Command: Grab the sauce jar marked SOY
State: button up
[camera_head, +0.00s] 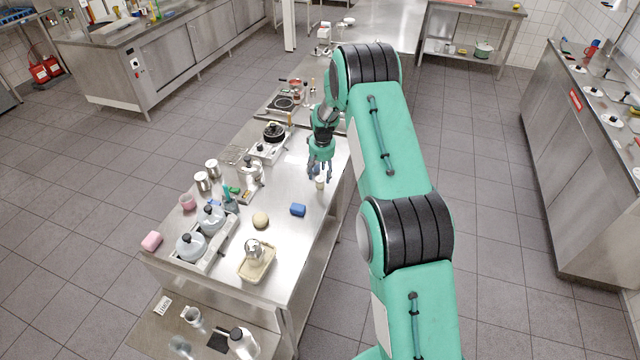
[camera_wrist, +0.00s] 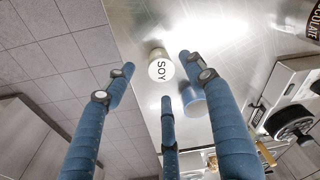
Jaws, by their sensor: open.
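The sauce jar (camera_wrist: 160,67) is small and pale, with SOY in dark letters on its white top. In the wrist view it stands on the steel counter between the spread fingertips of my gripper (camera_wrist: 158,76), apart from them. In the head view my gripper (camera_head: 320,178) points down over the counter's right edge, and a small pale jar (camera_head: 320,185) shows just below it. My gripper is open and empty. How high the fingertips are above the jar is hard to tell.
A blue cup (camera_wrist: 194,101) stands close beside the jar, partly behind a finger. A burner unit (camera_wrist: 292,122) is at right in the wrist view. The floor is right of the counter's edge.

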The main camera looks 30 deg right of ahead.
aim_at(320, 179)
jog(key=shift+f, duration=0.15)
jog(key=shift+w+f+p, duration=0.25)
jog(key=shift+f, duration=0.95)
jog(key=shift+w+f+p, duration=0.2)
jog(key=shift+f, duration=0.95)
jog(key=c, duration=1.3)
